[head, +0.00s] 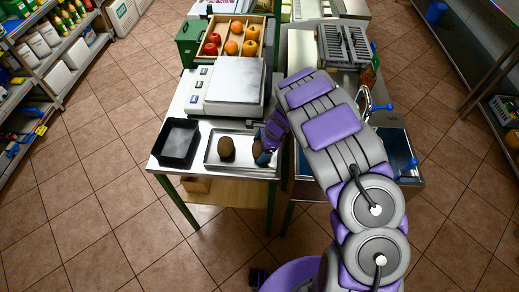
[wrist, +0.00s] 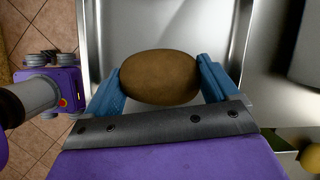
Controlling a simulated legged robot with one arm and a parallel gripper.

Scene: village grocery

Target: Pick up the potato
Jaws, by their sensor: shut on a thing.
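The potato (wrist: 160,77) is a brown oval in the wrist view, between the two blue fingers of my gripper (wrist: 162,82). The fingers touch it at both ends and are shut on it. In the head view my gripper (head: 262,152) is over the right part of a shallow metal tray (head: 212,162), with a bit of brown showing beside its blue fingers. The arm hides much of that spot. The tray also shows in the wrist view (wrist: 112,30); I cannot tell whether the potato still touches it.
A black bin (head: 177,140) stands left of the tray. A scale (head: 235,82) stands behind it, then a wooden crate (head: 259,45) of red and orange fruit. A sink and tap are right of my arm.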

